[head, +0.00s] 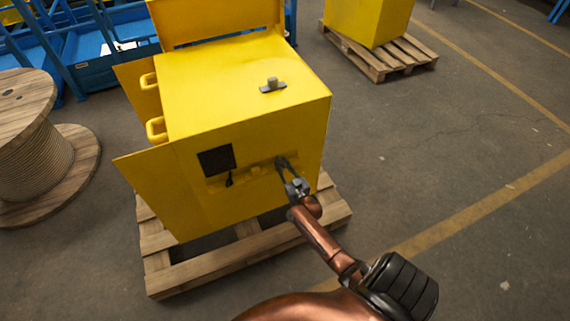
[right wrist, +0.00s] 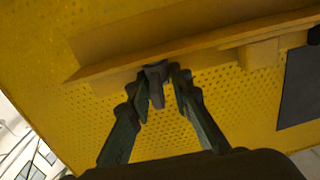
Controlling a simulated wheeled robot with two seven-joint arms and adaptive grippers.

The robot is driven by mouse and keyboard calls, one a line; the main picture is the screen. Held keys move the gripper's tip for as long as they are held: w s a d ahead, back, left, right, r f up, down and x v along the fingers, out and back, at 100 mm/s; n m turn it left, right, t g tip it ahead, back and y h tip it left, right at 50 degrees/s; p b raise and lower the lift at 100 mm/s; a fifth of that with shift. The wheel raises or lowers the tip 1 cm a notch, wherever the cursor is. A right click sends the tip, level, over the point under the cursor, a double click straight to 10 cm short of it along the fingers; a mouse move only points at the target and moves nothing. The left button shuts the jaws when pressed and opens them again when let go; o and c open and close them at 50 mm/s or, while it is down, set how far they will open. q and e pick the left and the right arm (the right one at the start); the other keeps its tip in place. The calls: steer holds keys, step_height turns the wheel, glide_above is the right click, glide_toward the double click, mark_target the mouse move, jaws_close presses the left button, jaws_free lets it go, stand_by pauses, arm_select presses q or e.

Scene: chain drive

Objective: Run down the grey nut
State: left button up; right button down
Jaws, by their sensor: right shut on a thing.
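The yellow machine housing (head: 245,120) stands on a wooden pallet, with a yellow ledge (head: 240,175) along its near face. My right gripper (head: 281,163) is at the right end of this ledge. In the right wrist view its dark fingers (right wrist: 160,78) are shut on a small grey piece, which looks like the grey nut (right wrist: 157,93), right at the ledge (right wrist: 200,42). The fingers partly cover it, and its thread and seating cannot be made out. In the head view the nut is hidden by the fingers. My left gripper is not in view.
A black panel (head: 216,160) and a small dark lever (head: 229,179) are left of the gripper. A small yellow block (head: 255,171) sits on the ledge. A grey knob (head: 272,85) is on the housing top. The pallet (head: 210,277) juts out below.

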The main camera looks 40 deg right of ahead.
steer(key=m+h+p, duration=0.1)
steer(key=m+g+h+p, duration=0.1)
steer(key=shift+w+a+r+h+p, duration=0.1)
steer(key=shift+w+a+h+p, duration=0.05)
steer(key=shift+a+h+p, duration=0.2)
steer(key=shift+w+a+m+g+h+p, duration=0.15)
steer(key=shift+m+g+h+p, duration=0.3)
steer(key=shift+m+g+h, duration=0.55)
steer(key=shift+m+h, duration=0.3)
steer(key=shift+h, duration=0.35)
steer(key=shift+a+f+m+g+h, duration=0.1)
steer(key=shift+f+m+g+h, duration=0.15)
steer(key=shift+m+g+h, duration=0.6)
steer(key=shift+w+m+g+h+b, duration=0.1)
steer(key=shift+m+g+h+b, duration=0.8)
steer(key=shift+g, duration=0.55)
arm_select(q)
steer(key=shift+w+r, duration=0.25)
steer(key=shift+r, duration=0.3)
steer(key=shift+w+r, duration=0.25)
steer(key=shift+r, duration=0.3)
arm_select(e)
steer(key=shift+r+m+g+h, duration=0.1)
steer(key=shift+m+g+h, duration=0.15)
steer(key=shift+g+h, duration=0.15)
steer(key=shift+r, duration=0.1)
steer(key=c, duration=2)
jaws_free()
